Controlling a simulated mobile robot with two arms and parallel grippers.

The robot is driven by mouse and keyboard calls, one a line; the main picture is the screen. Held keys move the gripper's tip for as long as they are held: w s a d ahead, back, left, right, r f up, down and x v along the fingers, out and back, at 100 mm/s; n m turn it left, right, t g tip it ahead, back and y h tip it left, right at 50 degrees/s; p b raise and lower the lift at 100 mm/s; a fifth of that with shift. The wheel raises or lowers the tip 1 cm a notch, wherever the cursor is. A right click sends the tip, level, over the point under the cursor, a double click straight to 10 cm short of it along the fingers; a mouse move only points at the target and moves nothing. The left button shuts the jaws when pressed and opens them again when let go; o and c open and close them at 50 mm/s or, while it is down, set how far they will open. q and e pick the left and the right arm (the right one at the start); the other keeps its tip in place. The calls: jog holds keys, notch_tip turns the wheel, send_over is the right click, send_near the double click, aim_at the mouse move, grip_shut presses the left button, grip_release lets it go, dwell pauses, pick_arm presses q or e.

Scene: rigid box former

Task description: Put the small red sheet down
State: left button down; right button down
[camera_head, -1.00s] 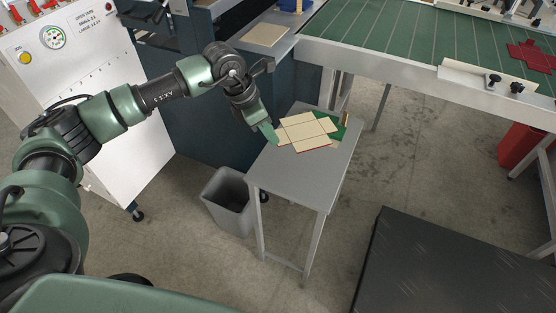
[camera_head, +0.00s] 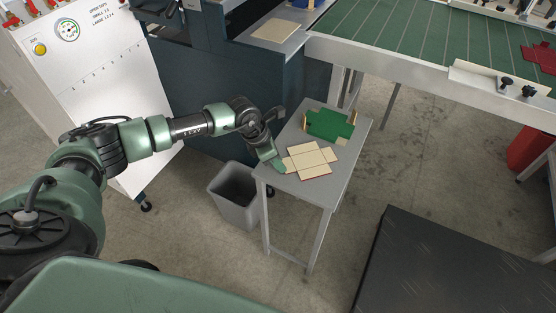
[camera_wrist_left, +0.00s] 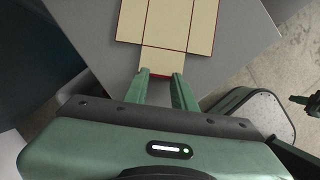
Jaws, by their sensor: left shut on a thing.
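A small cross-shaped sheet (camera_head: 309,160) shows a cream face with thin red edges. It is at the front part of the small grey table (camera_head: 345,170); I cannot tell whether it touches the top or is just above it. My left gripper (camera_head: 281,167) is shut on the sheet's left flap. In the left wrist view the two green fingertips (camera_wrist_left: 160,74) hold the near cream flap of the sheet (camera_wrist_left: 168,25). The red side faces down and shows only at the edges. My right gripper is not in view.
A green cross-shaped sheet (camera_head: 330,124) lies at the table's back, between small tan posts. A grey bin (camera_head: 235,196) stands on the floor at the table's left. A green conveyor (camera_head: 420,40) carries red sheets (camera_head: 540,56). A black platform (camera_head: 440,265) is at lower right.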

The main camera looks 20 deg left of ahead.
pick_arm(q)
jog(key=shift+f, duration=0.1)
jog(key=c, duration=1.1)
grip_release()
jog(key=shift+c, duration=0.2)
jog(key=v, duration=1.2)
jog(key=shift+b, duration=0.45)
jog(key=shift+d, duration=0.1)
